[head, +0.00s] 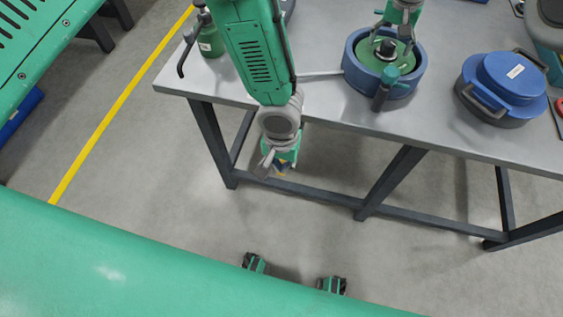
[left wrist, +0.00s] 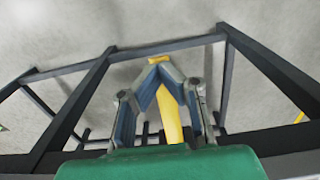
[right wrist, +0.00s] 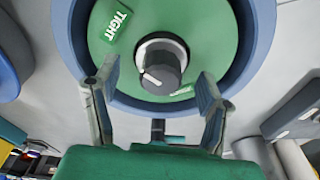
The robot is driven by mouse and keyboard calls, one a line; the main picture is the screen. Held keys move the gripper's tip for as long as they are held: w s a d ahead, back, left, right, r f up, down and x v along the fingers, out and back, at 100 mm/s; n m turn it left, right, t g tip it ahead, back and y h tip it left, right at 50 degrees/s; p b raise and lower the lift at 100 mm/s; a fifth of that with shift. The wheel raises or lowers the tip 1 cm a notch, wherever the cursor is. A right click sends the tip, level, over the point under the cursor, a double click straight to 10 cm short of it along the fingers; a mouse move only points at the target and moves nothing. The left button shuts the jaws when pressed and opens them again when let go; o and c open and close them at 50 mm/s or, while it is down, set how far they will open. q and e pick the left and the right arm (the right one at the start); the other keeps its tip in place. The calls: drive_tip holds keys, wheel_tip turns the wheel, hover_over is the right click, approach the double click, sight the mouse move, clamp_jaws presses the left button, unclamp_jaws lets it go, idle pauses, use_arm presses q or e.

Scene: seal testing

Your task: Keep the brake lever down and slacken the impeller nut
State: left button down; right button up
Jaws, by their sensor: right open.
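The impeller nut (head: 386,49) is a dark cylinder in the middle of a green disc inside a blue round housing (head: 357,75). In the right wrist view the nut (right wrist: 160,62) has a white mark, near a "TIGHT" label (right wrist: 117,25). My right gripper (head: 394,34) is open, its fingers on either side of the nut but apart from it. My left gripper (head: 281,164) is in front of the table's edge, low down. Whether this is the brake lever's grip I cannot tell.
A thin grey rod (head: 322,74) runs left from the housing behind my left arm. A blue lidded part (head: 505,82) lies right on the grey table (head: 440,115).

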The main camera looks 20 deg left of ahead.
drive_tip(key=c, duration=1.3)
drive_tip(key=n, duration=0.4)
drive_tip(key=shift+y, duration=0.4)
drive_tip(key=n, duration=0.4)
drive_tip(key=n+g+y, duration=0.1)
drive_tip(key=n, duration=0.5)
drive_tip(key=shift+f, duration=0.1)
drive_tip(key=shift+d+n, duration=0.1)
drive_tip(key=shift+n, duration=0.9)
drive_tip(key=o, duration=1.3)
